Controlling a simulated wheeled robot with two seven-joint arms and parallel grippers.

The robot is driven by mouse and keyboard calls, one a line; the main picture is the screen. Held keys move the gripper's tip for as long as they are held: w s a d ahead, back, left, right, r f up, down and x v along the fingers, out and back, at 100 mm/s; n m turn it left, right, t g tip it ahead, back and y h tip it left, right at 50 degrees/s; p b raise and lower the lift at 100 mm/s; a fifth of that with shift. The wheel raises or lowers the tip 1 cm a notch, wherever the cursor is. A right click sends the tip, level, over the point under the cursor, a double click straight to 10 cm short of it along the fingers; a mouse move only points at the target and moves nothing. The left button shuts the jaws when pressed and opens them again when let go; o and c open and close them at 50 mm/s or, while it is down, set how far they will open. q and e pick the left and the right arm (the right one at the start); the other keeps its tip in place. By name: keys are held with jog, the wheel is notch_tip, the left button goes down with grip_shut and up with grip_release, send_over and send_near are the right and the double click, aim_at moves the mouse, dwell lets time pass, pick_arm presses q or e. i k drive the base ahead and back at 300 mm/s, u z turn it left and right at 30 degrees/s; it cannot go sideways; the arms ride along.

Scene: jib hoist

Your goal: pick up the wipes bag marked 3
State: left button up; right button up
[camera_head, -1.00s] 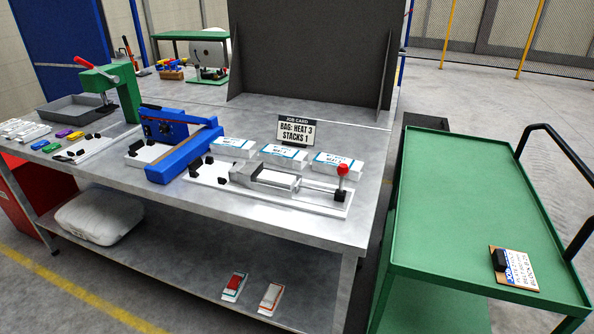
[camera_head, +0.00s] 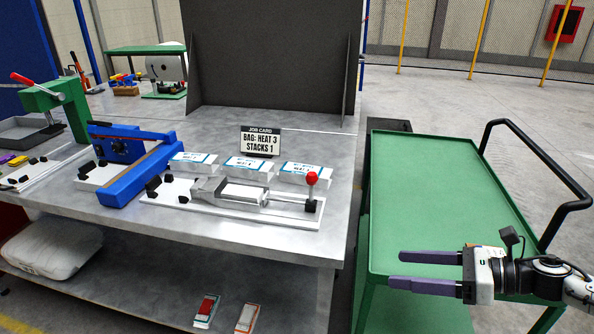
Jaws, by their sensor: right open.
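Three white bags with blue-edged labels lie in a row on the steel bench: a left bag (camera_head: 195,163), a middle bag (camera_head: 248,169) and a right bag (camera_head: 306,173). Their print is too small to tell surely which is marked 3. My right gripper (camera_head: 395,270) is open and empty. It reaches in from the right over the green trolley, fingers pointing left, well apart from the bags. My left gripper is not in view.
A job card (camera_head: 261,142) reading "BAG: HEAT 3 STACKS 1" stands behind the bags. A clamp fixture with a red knob (camera_head: 312,178) lies in front of them. A blue sealer (camera_head: 135,165) stands to the left. The green trolley (camera_head: 430,190) stands right of the bench.

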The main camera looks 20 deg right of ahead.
aim_at(291, 172)
jog(key=i, duration=1.35)
